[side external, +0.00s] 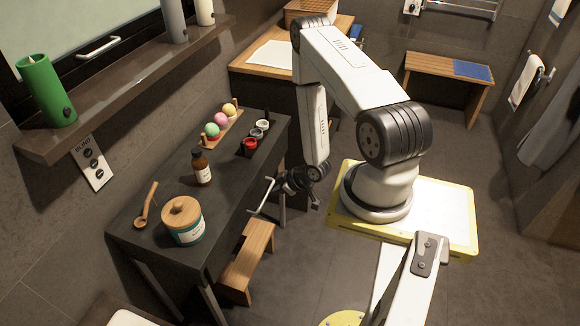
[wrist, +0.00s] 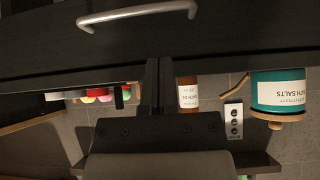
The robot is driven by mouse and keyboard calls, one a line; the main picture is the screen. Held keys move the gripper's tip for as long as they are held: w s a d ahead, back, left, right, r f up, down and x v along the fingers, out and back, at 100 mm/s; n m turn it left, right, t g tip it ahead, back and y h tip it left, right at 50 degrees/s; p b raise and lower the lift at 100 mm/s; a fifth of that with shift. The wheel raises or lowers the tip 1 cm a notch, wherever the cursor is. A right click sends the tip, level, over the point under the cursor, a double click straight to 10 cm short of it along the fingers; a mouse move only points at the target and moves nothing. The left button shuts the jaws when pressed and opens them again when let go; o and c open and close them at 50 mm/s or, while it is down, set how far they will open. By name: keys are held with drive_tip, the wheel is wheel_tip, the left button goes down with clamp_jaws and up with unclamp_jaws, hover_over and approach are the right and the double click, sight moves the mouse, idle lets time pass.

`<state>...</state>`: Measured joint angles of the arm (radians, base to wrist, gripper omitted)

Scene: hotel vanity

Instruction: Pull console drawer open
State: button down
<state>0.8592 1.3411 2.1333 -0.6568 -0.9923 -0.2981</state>
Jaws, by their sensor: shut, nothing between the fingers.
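The dark console (side external: 150,235) stands along the left wall. Its drawer front (wrist: 240,30) fills the top of the wrist view, with a pale metal bar handle (wrist: 137,14) across it. In the side view the handle (side external: 263,197) sticks out from the console's front side. My gripper (side external: 283,184) is shut and empty beside the handle, low at the console's front. In the wrist view its fingertips (wrist: 157,62) point toward the drawer front, with the handle above them in the picture. I cannot tell whether they touch anything, or how far the drawer is out.
On the console stand a teal bath salts jar (side external: 184,222), a wooden scoop (side external: 146,205), a brown bottle (side external: 201,168), a rack of coloured balls (side external: 221,119) and a tray of small jars (side external: 257,136). A wooden stool (side external: 247,255) stands close below the handle. Floor is open rightward.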

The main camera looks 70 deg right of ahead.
drive_tip(key=shift+x, duration=5)
drive_tip(key=shift+a, duration=0.1)
approach(252, 204)
drive_tip(key=s+f, duration=0.4)
drive_tip(key=s, duration=0.2)
drive_tip(key=shift+d+f, duration=0.25)
wheel_tip(252, 204, up, 9)
drive_tip(key=s, duration=0.2)
